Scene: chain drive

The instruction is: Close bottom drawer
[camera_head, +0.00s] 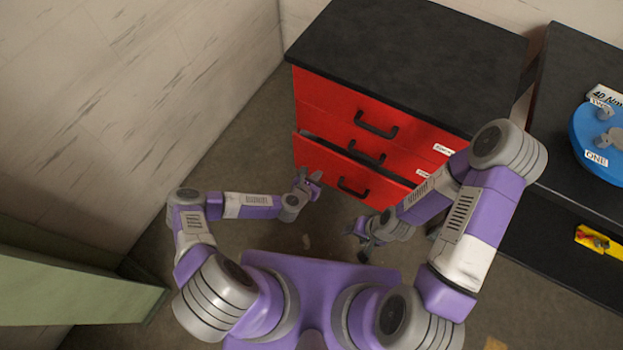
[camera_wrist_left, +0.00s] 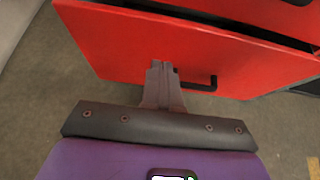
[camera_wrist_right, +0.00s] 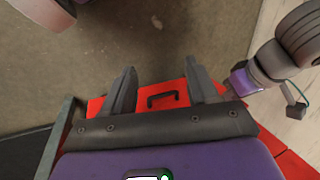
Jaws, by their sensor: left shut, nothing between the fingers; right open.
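The red cabinet's bottom drawer (camera_head: 330,170) is pulled out part way, with a dark gap above its front. Its black handle (camera_head: 353,188) is on the front face. My left gripper (camera_head: 311,181) is shut and empty, in front of the drawer's left part. In the left wrist view the shut fingertips (camera_wrist_left: 162,68) overlap the red front (camera_wrist_left: 120,48), left of the handle (camera_wrist_left: 200,84); I cannot tell if they touch it. My right gripper (camera_head: 363,243) is open and empty, lower and apart from the drawer. The right wrist view shows its spread fingers (camera_wrist_right: 162,75).
The upper drawers (camera_head: 350,108) look shut. The cabinet has a black top (camera_head: 400,55). A dark table (camera_head: 570,75) at right carries a blue disc (camera_head: 590,150) with labels. A pale wall (camera_head: 130,90) is at left, and a green surface (camera_head: 70,285) is at lower left.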

